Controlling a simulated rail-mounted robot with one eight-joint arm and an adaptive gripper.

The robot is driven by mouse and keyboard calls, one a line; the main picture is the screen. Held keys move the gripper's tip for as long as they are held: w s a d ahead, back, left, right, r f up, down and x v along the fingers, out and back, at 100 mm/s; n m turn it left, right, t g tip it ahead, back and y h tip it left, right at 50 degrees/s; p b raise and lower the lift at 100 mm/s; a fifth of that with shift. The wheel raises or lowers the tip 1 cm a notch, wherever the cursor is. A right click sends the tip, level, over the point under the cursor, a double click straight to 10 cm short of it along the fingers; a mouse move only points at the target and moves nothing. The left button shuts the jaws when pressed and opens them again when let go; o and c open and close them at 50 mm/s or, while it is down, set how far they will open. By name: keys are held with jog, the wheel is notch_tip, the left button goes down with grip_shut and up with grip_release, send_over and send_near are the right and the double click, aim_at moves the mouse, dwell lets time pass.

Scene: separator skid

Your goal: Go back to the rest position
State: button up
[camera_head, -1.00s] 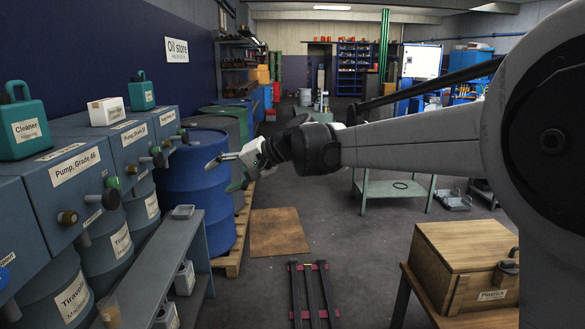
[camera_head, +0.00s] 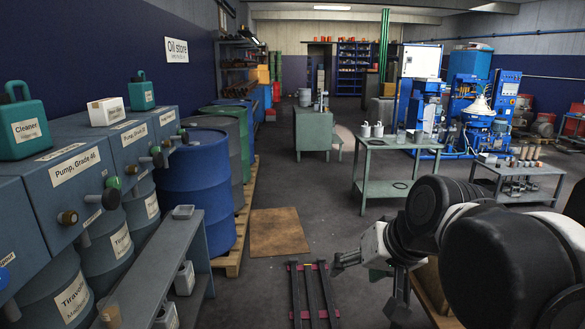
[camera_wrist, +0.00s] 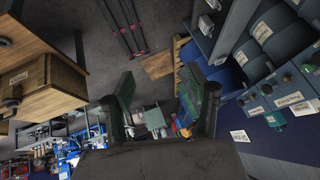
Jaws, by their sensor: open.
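My gripper (camera_head: 366,284) is at the lower right in the head view, close to my folded arm and above the floor. Its fingers point left and down. In the wrist view the two dark fingers (camera_wrist: 158,82) stand apart with a clear gap between them, so it is open. Nothing is held between them. Parts of the gripper are dark and partly hidden by the arm in the head view.
A wooden box (camera_wrist: 48,88) is near my gripper. A green-grey table (camera_head: 385,188) stands behind. The middle floor is open around a brown mat (camera_head: 278,232).

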jog(key=s+d+f+h, duration=0.3)
jog(key=s+d+f, duration=0.4)
jog(key=s+d, duration=0.1)
jog(key=shift+s+d+t, duration=0.2)
jog(key=shift+s+t, duration=0.2)
jog(key=shift+s, duration=0.35)
